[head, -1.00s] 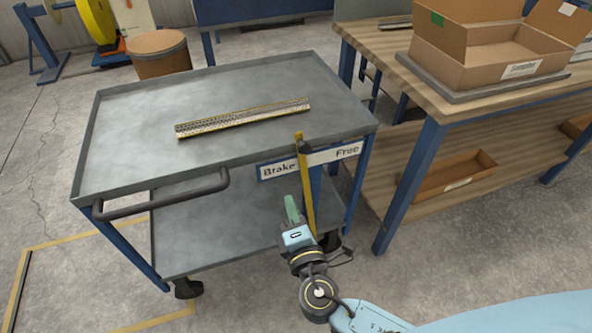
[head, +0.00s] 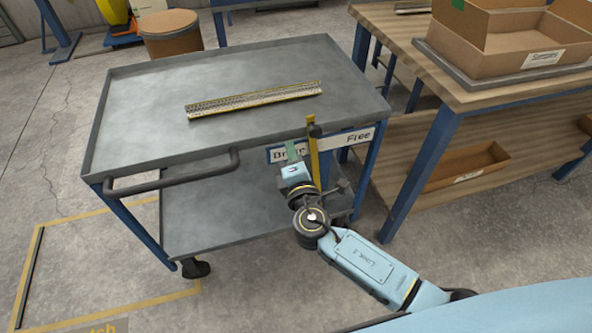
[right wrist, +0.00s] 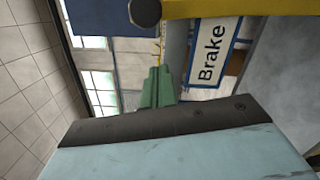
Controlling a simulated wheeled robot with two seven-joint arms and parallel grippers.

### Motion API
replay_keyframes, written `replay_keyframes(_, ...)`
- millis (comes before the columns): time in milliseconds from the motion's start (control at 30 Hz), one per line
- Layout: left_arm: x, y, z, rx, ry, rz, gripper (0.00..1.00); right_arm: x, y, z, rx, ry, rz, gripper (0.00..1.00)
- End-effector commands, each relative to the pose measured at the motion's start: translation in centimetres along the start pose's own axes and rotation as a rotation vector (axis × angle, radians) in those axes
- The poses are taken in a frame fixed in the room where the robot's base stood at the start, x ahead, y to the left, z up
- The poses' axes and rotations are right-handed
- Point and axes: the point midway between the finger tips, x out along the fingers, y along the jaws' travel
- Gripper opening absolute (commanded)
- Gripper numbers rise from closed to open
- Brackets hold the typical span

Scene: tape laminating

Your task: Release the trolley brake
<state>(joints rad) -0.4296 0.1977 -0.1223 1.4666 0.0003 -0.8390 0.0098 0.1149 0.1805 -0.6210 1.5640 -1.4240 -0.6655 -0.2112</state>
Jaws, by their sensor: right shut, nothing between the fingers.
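The grey trolley (head: 135,120) stands in front of me. Its yellow brake lever (head: 313,160) with a dark knob stands nearly upright at the front edge, between the "Brake" label (head: 276,156) and the "Free" label (head: 359,137). My right gripper (head: 291,150) is shut and empty, its green fingers just left of the lever, in front of the "Brake" label and partly hiding it. In the right wrist view, the shut green fingers (right wrist: 157,88) point toward the yellow lever (right wrist: 215,8); "Brake" reads beside them. I cannot tell if they touch the lever. My left gripper is not in view.
A patterned strip (head: 254,99) lies on the trolley top. The trolley's black handle (head: 175,181) sticks out at front left. A wooden workbench (head: 468,97) with an open cardboard box (head: 500,50) stands close on the right. The floor at left is mostly clear.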

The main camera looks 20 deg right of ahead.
Motion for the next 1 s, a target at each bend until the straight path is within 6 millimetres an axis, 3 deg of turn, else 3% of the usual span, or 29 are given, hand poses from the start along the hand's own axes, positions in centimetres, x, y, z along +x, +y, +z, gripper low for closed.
replay_keyframes(33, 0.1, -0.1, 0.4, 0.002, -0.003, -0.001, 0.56, 0.0, -0.1, 1.2, -0.007, -0.002, -0.002, 0.0)
replay_keyframes(200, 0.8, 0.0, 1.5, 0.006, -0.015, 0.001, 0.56, 0.4, 0.0, 3.0, -0.005, -0.001, -0.001, 0.0)
replay_keyframes(733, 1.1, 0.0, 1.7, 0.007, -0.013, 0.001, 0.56, 0.6, -0.2, 4.1, 0.007, -0.002, -0.004, 0.0)
replay_keyframes(867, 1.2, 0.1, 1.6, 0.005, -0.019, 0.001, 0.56, 0.8, -0.7, 6.7, 0.068, -0.005, -0.01, 0.0)
replay_keyframes(1000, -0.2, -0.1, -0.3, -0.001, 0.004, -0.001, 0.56, 1.1, -1.5, 10.4, 0.172, -0.004, -0.02, 0.0)
